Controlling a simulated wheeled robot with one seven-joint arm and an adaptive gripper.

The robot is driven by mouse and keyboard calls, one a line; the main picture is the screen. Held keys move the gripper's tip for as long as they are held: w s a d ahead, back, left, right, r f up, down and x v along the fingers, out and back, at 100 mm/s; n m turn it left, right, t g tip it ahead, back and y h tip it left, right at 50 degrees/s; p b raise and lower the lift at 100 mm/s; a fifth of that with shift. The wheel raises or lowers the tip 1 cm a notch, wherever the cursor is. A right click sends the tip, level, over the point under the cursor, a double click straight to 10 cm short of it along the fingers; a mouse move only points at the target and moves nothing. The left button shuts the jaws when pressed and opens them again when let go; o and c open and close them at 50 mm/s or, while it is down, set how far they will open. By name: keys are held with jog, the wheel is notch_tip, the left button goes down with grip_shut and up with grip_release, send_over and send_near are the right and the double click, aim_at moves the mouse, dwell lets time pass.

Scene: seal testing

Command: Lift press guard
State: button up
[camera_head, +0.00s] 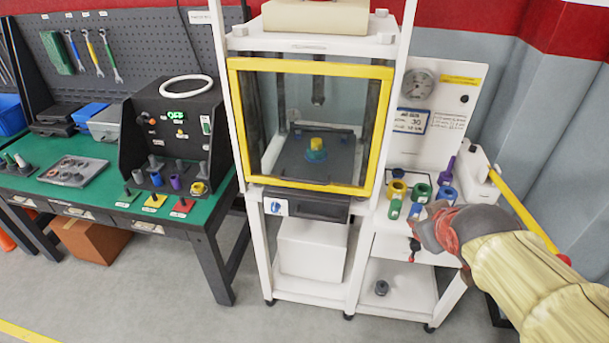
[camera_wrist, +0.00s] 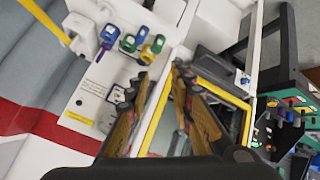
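The press guard (camera_head: 310,67) is a clear panel in a yellow frame, down over the front of the white press (camera_head: 238,165). Behind it a blue-and-yellow part (camera_head: 316,150) sits on the dark press bed under the ram (camera_head: 318,90). In the wrist view part of the guard's yellow frame (camera_wrist: 222,92) shows beyond my fingers. My gripper (camera_head: 418,243) is in front of the side table, right of the guard and below its bottom bar, apart from it. In the wrist view my gripper (camera_wrist: 161,72) has its two fingers apart with nothing held between them.
The side table holds several coloured cylinders (camera_head: 421,192) close behind my gripper. A yellow lever (camera_head: 525,215) with a red tip is at the right, near my arm. A green workbench (camera_head: 108,205) with a black control box (camera_head: 180,130) stands left. The floor in front is clear.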

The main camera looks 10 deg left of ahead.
jog(key=shift+o, duration=0.6)
jog(key=w+a+f+n+t, duration=0.1)
jog(key=w+a+n, duration=0.1)
jog(key=w, duration=0.4)
jog(key=w+a+n+t+y, duration=0.1)
jog(key=w+n, duration=0.1)
jog(key=w, duration=0.4)
jog(key=shift+a+f+n, duration=0.35)
jog(key=shift+a+n, duration=0.05)
jog(key=n+t+y+b, duration=0.1)
jog(key=n+y, duration=1)
jog(key=n, duration=0.4)
send_near(306, 182)
jog(key=r+x, duration=0.1)
jog(key=x, duration=0.3)
jog(key=shift+m, duration=0.3)
jog(key=x, duration=0.2)
jog(key=b+x, duration=0.1)
jog(key=x, duration=0.2)
jog(key=f+x, duration=0.1)
jog(key=x, duration=0.1)
jog(key=shift+w+f, duration=0.1)
jog(key=shift+c, duration=1)
grip_shut()
